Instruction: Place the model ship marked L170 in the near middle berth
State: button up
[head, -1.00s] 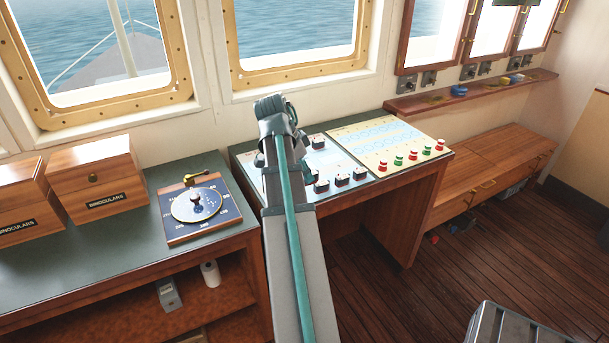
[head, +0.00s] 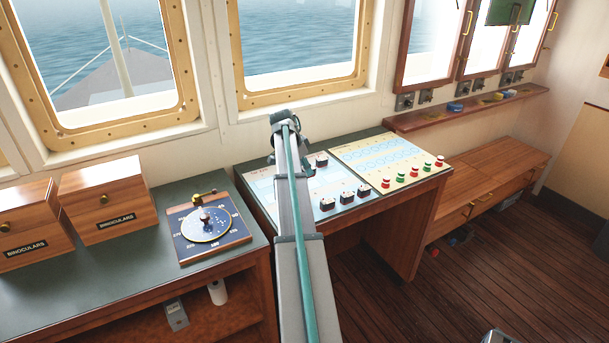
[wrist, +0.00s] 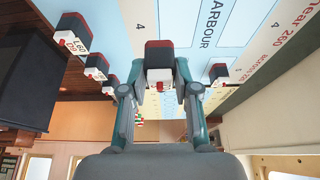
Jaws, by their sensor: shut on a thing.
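In the wrist view my gripper (wrist: 160,88) is shut on a model ship (wrist: 159,58) with a dark hull, a red band and a white block. Its marking is not readable from here. Behind it is a pale blue harbour chart (wrist: 190,22) with printed berth numbers and "HARBOUR". Several similar ships stand on the chart to the left, the nearest one (wrist: 72,32) with a partly readable label; one ship (wrist: 218,72) is to the right. In the head view the chart panel (head: 263,187) carries several ships (head: 328,204). My arm hides the gripper and held ship there.
A panel with red and green knobs (head: 387,160) adjoins the chart on the right. To the left are a compass-like dial (head: 206,224) and two wooden binocular boxes (head: 108,200). A wall shelf (head: 470,107) and low wooden cabinet (head: 495,185) are at the right.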

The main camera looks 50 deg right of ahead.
jog(key=w+d+f, duration=0.1)
jog(key=w+d+f+p, duration=0.1)
jog(key=f, duration=0.1)
jog(key=shift+f, duration=0.35)
jog(key=shift+f+p, duration=0.85)
jog(key=shift+f, duration=0.55)
jog(key=shift+f, duration=0.1)
jog(key=shift+f, duration=0.15)
jog(key=o, duration=1)
jog(key=shift+r, duration=0.2)
